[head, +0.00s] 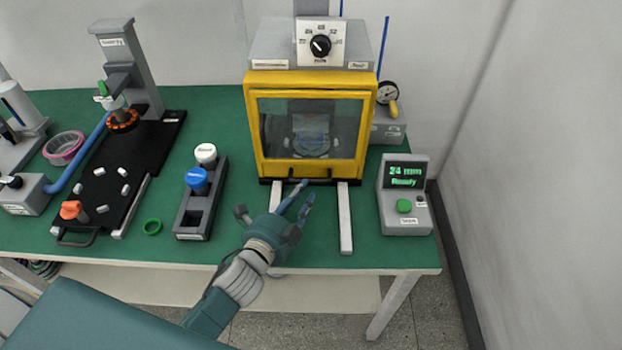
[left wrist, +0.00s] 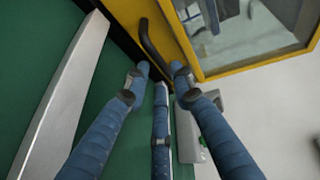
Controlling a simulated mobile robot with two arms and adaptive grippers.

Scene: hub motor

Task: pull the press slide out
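The press (head: 255,120) has a yellow front frame with a clear window. A dark handle (head: 291,172) sits low at its front, and the handle also shows in the left wrist view (left wrist: 150,42). Two pale rails (head: 345,225) run forward from below it; one shows in the left wrist view (left wrist: 62,95). Behind the window, a round grey part (head: 311,145) is partly visible. My left gripper (head: 306,191) is just in front of the handle, between the rails. Its blue fingers (left wrist: 160,70) are spread, with the handle's near end close to the tips; contact is unclear. My right gripper is not in view.
A grey box with a green button and a "24 mm Ready" display (head: 404,190) stands right of the rails. A grey holder (head: 193,222) with white and blue knobs stands to the left. A black fixture (head: 105,190) is further left. The table's front edge is close.

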